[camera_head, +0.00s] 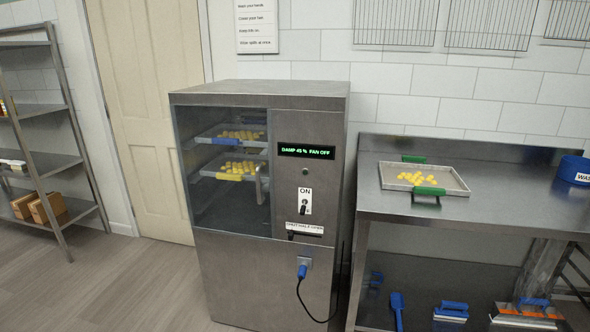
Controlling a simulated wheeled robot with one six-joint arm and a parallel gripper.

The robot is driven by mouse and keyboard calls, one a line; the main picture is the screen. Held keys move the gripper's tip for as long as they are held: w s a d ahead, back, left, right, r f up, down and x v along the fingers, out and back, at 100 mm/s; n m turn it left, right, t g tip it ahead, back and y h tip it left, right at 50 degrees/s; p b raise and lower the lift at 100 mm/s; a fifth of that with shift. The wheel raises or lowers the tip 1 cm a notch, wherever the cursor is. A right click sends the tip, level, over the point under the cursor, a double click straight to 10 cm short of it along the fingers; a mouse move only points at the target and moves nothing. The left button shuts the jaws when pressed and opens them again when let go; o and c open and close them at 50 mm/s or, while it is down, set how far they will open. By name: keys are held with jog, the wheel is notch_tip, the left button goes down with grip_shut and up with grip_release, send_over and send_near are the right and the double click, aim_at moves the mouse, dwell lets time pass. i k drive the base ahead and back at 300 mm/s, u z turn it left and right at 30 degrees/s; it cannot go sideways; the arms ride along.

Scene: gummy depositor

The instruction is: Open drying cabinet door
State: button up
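The drying cabinet (319,165) is a steel box standing on the floor in the middle of the view. Its glass door (228,211) fills the upper left of the front and looks shut. A grey upright handle (262,185) sits at the door's right edge. My gripper is not in view.
Right of the door are a green display reading "DAMP 45 % FAN OFF" (306,152), an ON switch (304,202) and a vent slider (291,235). A blue plug (302,271) trails a black cord. A steel table (480,209) stands close right; floor (140,285) is clear at left.

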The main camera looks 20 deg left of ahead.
aim_at(260, 199)
jog(key=u, duration=0.05)
jog(key=i, duration=0.65)
jog(key=u, duration=0.95)
jog(key=i, duration=0.75)
jog(key=u, duration=0.9)
